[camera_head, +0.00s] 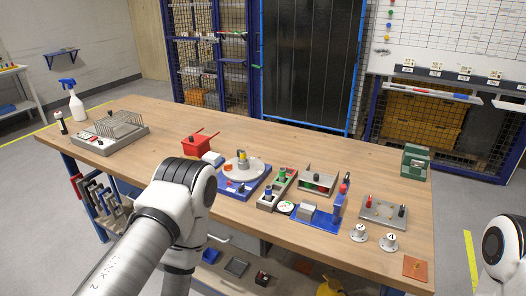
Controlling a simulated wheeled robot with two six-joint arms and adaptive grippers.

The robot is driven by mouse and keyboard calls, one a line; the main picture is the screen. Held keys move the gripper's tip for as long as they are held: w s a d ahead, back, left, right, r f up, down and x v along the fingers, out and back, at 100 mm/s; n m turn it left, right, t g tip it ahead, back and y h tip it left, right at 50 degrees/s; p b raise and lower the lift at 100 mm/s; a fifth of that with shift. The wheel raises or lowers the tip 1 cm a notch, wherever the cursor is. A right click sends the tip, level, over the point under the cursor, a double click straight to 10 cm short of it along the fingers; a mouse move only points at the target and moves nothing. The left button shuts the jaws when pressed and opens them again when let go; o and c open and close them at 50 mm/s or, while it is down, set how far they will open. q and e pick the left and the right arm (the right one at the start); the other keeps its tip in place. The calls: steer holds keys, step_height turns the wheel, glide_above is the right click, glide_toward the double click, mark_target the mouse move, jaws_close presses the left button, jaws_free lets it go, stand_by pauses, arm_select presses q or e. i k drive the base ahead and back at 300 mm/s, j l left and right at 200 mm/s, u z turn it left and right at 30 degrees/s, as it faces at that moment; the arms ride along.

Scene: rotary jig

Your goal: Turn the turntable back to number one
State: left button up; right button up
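The turntable (231,169) is a pale round disc on a blue base (243,190), near the middle of the workbench. Any numbers on the disc are too small to read. My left arm rises from the lower left and bends just left of the turntable; its gripper is not visible. Only part of my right arm shows at the right edge, away from the table, and its gripper is not visible.
A red box (196,146) stands behind left of the turntable. To its right are a grey fixture with coloured pegs (267,202), a blue fixture (322,221) and two white numbered knobs (388,242). A grey tray with a rack (110,131) sits far left. The wood between is clear (160,124).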

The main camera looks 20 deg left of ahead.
mark_target(251, 170)
steer(key=u, duration=0.65)
